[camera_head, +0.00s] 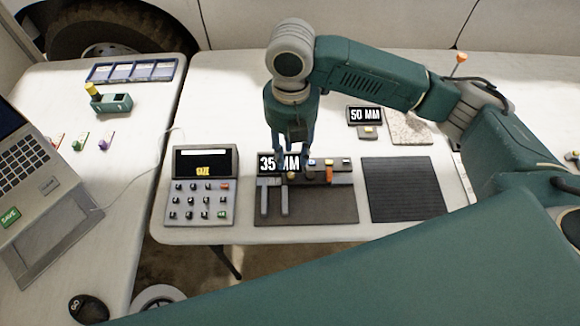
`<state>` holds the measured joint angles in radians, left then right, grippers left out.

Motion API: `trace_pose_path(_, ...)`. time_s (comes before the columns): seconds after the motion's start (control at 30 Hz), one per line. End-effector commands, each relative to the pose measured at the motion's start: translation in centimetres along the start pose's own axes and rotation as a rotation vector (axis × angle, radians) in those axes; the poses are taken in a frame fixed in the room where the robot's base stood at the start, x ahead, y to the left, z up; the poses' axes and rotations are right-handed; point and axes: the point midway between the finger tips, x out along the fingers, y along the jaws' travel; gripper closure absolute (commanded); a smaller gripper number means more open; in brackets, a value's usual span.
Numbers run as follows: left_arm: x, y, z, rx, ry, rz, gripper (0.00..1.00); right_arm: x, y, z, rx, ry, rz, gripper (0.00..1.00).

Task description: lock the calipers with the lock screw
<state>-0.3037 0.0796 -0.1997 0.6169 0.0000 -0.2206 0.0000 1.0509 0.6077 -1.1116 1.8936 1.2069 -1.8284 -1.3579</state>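The calipers (272,181) lie on a dark mat (322,212) in the middle of the front table, with two jaws pointing toward me. Their display reads 35 MM, partly covered by my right gripper. My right gripper (293,157) points down over the calipers, its two fingers apart, with nothing seen held between them. A small round knob (293,176), which may be the lock screw, sits just below the fingertips on the calipers. I cannot tell whether the fingers touch anything. My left gripper is not in view.
A keypad device (201,190) with a screen stands left of the calipers. A dark ribbed mat (404,190) lies to the right. A 50 MM display (365,115) stands behind. A laptop (22,170) and a blue tray (132,70) are on the left table.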

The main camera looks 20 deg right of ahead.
Motion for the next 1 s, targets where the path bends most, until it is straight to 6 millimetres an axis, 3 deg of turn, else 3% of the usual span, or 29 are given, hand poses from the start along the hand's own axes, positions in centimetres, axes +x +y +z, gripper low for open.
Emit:
trace_pose_path(0.2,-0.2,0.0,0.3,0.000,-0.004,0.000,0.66,4.4,-0.1,-0.1,0.003,0.002,-0.003,0.66)
trace_pose_path(0.4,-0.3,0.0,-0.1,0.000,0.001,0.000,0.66,7.0,0.0,0.0,0.003,0.001,0.000,0.66)
trace_pose_path(0.8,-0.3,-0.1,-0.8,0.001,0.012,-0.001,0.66,7.8,0.0,0.0,0.002,-0.001,0.002,0.66)
trace_pose_path(1.0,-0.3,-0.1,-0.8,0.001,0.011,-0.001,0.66,7.8,0.0,0.0,0.002,-0.001,0.002,1.00)
